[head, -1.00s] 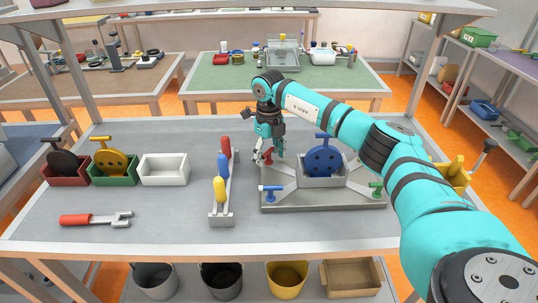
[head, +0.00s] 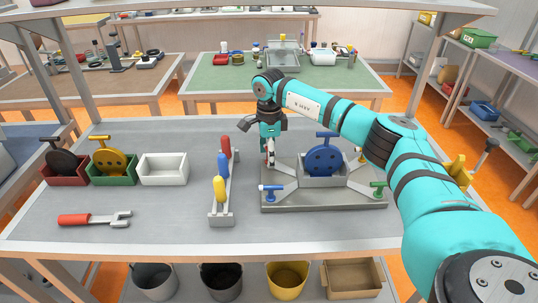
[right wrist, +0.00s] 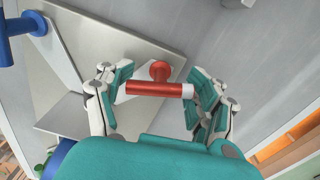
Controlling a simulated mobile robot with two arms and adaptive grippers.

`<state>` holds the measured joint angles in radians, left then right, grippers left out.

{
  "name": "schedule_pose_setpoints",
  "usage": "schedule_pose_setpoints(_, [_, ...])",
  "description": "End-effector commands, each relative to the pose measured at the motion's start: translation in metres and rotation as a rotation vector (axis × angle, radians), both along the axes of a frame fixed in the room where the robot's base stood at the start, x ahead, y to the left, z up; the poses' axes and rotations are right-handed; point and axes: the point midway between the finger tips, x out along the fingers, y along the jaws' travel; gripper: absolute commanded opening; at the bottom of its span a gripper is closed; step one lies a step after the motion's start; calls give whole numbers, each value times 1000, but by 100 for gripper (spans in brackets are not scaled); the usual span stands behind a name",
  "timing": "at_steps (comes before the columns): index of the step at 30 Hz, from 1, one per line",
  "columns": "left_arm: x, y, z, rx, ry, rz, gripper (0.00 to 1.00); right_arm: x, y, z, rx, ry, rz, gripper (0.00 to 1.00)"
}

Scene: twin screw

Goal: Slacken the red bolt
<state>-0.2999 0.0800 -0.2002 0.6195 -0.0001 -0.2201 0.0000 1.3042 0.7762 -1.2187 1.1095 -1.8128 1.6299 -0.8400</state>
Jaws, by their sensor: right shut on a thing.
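The red bolt (right wrist: 155,89) shows in the right wrist view as a red T-handle with a pale right end, its round head close to the grey plate. My right gripper (right wrist: 160,92) has one finger at each end of this handle and is shut on it. In the head view the right gripper (head: 269,152) points down at the back left corner of the grey fixture (head: 325,203) and mostly hides the red bolt. The fixture carries a blue disc (head: 324,160) in its central holder. My left gripper is not in view.
A blue bolt (head: 271,189), a green bolt (head: 377,187) and a yellow bolt (head: 361,154) stand at the fixture's other corners. A rack (head: 223,218) with coloured handles stands to its left. A red-handled wrench (head: 95,219) lies front left, near several small bins.

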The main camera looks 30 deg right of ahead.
Motion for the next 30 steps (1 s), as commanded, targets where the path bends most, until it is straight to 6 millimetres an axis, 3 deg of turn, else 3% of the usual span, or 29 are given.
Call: schedule_pose_setpoints(30, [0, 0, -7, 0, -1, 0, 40, 2, -3, 4, -1, -9, 943, 31])
